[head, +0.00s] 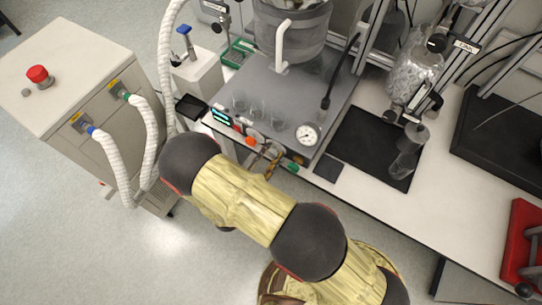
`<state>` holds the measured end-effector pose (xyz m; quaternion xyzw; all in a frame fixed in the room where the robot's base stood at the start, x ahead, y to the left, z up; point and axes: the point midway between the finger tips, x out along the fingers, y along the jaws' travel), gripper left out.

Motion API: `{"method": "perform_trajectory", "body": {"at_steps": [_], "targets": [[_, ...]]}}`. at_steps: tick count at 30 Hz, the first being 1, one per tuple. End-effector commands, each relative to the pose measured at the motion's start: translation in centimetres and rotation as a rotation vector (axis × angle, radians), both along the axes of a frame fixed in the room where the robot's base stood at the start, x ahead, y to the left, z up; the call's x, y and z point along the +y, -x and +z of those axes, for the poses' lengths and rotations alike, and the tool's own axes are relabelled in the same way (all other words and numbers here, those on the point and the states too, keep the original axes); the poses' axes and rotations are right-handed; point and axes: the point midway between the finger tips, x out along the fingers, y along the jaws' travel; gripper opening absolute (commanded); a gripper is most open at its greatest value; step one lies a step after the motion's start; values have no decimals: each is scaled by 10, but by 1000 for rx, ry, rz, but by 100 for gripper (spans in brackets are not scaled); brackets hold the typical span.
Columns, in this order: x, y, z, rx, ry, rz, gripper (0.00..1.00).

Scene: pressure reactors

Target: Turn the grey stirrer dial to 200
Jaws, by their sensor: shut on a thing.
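The reactor unit (345,98) stands on the white bench, its front panel facing my arm. The panel has a lit display (221,117) at the left, an orange-red knob (251,141) and a green knob (294,167). My gripper (267,149) is at this panel between the orange-red and green knobs, at the front edge of the bench. It is shut on the grey stirrer dial, which is mostly hidden by the fingers. The dial's mark and scale cannot be read, and the display digits are too small to read.
A round pressure gauge (307,134) and several glass beakers (240,101) sit on top of the unit. A steel vessel (293,25) stands behind. A black mat (375,147) lies to the right. A cabinet with white hoses (110,165) stands left.

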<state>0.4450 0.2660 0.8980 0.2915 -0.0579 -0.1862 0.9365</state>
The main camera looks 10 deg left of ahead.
Motion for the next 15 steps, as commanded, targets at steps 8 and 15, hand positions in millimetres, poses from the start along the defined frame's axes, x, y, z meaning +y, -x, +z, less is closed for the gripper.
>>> {"method": "perform_trajectory", "body": {"at_steps": [8,15], "targets": [[0,0,-3,-98,-237,0,7],[-1,0,-3,-166,-402,0,7]]}}
